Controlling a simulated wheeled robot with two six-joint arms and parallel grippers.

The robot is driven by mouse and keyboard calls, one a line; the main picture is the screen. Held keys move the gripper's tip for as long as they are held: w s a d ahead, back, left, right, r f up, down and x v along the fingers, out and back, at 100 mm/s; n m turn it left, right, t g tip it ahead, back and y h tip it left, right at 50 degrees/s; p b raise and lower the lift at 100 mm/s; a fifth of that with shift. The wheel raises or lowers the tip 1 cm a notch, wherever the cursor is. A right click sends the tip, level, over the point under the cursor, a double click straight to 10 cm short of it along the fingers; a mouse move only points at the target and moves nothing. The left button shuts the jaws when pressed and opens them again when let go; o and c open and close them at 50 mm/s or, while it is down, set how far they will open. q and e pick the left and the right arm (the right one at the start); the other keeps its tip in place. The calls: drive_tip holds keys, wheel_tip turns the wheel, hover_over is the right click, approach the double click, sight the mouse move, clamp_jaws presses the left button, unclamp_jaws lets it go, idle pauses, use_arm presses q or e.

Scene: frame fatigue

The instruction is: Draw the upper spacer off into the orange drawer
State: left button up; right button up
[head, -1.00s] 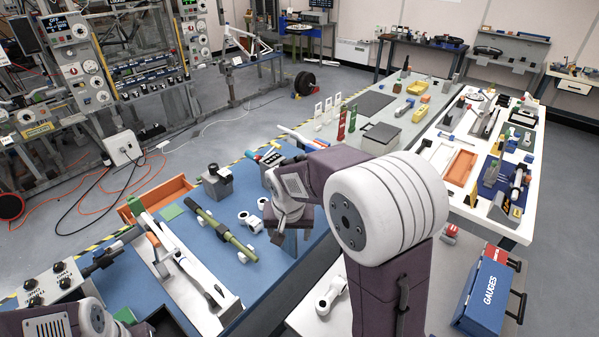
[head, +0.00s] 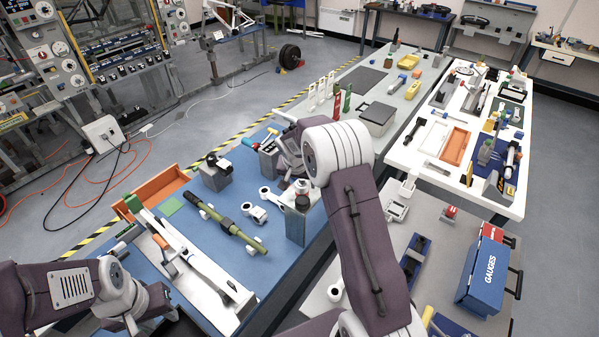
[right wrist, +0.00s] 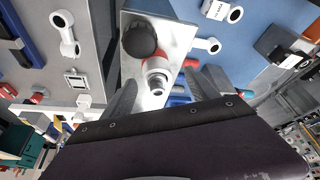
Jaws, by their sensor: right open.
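A grey stand (head: 296,226) on the blue table carries a black knob (head: 302,202) and a pale ringed post (head: 302,186). In the right wrist view, the stand's plate (right wrist: 180,35) bears the black knob (right wrist: 140,39) and a white and silver spacer stack (right wrist: 157,77) with red at its base. I cannot tell the single spacers apart. My right gripper (right wrist: 163,88) is open, its fingers on either side of the stack, apparently not touching it. The orange drawer (head: 158,187) stands open at the blue table's far left. My left gripper (head: 150,312) is low at left, its fingers unclear.
A green tube (head: 228,227), a long white part (head: 195,262) and pale link pieces (head: 254,212) lie on the blue table (head: 205,245). A dark vise-like block (head: 215,175) stands between drawer and stand. A blue gauges box (head: 483,280) is at right.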

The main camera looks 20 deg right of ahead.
drive_tip(key=shift+w+d+f, duration=0.1)
drive_tip(key=shift+d+f, duration=0.1)
drive_tip(key=shift+f, duration=0.25)
drive_tip(key=shift+d+f, duration=0.15)
drive_tip(key=shift+f, duration=0.1)
use_arm(q)
drive_tip(key=shift+s+d+r, duration=0.15)
drive_tip(key=shift+s+r, duration=0.2)
drive_tip(key=shift+r, duration=0.05)
